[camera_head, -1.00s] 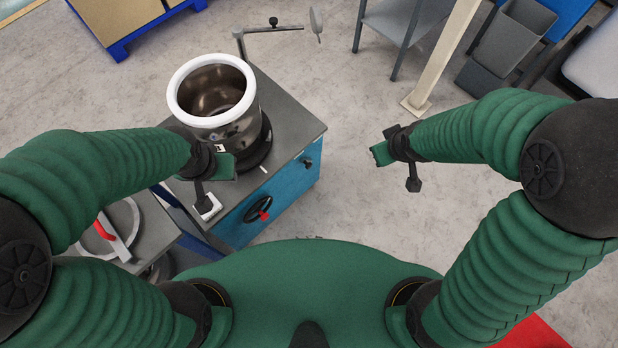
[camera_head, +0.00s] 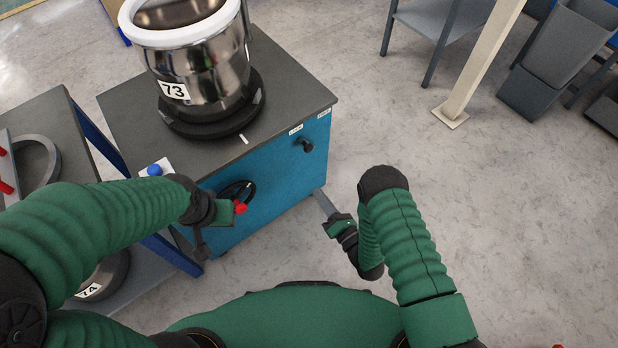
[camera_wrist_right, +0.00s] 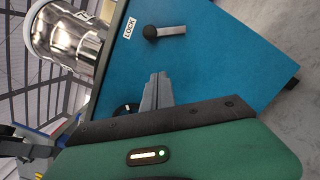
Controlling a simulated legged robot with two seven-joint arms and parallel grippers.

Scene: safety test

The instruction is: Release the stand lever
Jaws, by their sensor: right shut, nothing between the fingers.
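The stand is a blue cabinet (camera_head: 277,168) with a dark top. On its blue front, near the upper right corner, is a small black lever (camera_head: 305,145) with a round knob. In the right wrist view the lever (camera_wrist_right: 165,31) shows beside a white "LOCK" label (camera_wrist_right: 130,28). My right gripper (camera_head: 321,202) is below and a little right of the lever, apart from it. Its grey fingers (camera_wrist_right: 157,90) are shut and empty. My left gripper (camera_head: 224,212) is in front of the stand's left part, by the handwheel; its fingers cannot be made out.
A shiny vessel (camera_head: 205,75) marked 73 stands on the cabinet top. A black handwheel (camera_head: 236,190) with a red knob is on the front. A blue button box (camera_head: 155,169) is at the left edge. Free floor lies to the right, with a cream post (camera_head: 480,65) behind.

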